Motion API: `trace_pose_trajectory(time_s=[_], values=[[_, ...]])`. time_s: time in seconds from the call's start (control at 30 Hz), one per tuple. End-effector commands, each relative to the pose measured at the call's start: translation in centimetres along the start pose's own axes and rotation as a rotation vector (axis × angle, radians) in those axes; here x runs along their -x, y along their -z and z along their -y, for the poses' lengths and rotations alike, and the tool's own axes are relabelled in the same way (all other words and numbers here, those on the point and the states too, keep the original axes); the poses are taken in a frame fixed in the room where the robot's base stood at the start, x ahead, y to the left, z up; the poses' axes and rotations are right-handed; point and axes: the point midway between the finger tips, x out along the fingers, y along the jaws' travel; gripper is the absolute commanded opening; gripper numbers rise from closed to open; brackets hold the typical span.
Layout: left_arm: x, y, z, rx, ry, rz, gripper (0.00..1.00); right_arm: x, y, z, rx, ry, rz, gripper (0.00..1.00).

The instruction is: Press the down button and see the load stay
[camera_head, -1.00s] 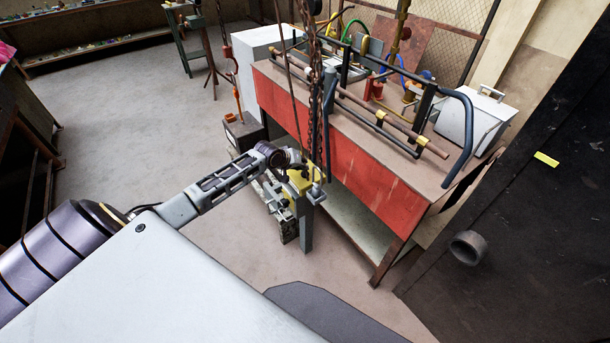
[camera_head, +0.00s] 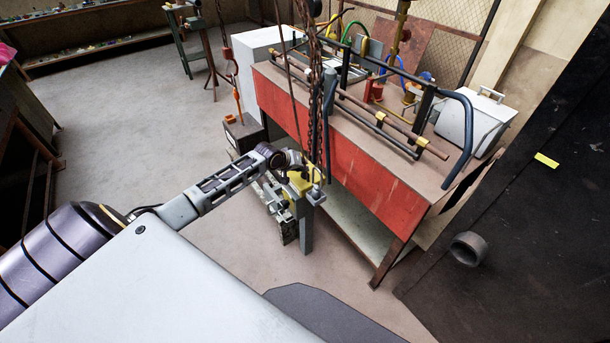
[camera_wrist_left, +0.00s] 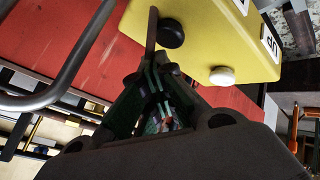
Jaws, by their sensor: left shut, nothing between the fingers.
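The yellow control pendant (camera_head: 301,184) hangs among chains in front of the red-sided bench, at the end of my left arm. In the left wrist view the pendant (camera_wrist_left: 205,30) fills the top, with a black button (camera_wrist_left: 171,33) and a white button (camera_wrist_left: 221,76). An upside-down "UP" label is beside the white button; the black button's label is cut off. My left gripper (camera_wrist_left: 153,55) is shut and empty, its tip close beside the black button; contact cannot be told. A dark block (camera_head: 243,133), apparently the load, is below an orange hook (camera_head: 238,105). My right gripper is not in view.
The bench (camera_head: 350,165) carries pipes, valves and a white box (camera_head: 475,122). Chains (camera_head: 314,100) hang close to my left gripper. A dark panel with a round pipe stub (camera_head: 468,248) stands at right. Open floor (camera_head: 130,110) is at left.

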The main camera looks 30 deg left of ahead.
Motion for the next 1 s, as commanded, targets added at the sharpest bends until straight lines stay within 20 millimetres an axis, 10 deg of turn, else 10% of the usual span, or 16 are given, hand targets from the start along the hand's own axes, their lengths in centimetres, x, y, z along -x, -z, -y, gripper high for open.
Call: trace_pose_trajectory(time_s=[1.0], values=[[-0.58, -0.45, 0.42, 0.000, 0.000, 0.000, 0.00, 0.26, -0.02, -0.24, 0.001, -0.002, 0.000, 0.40]])
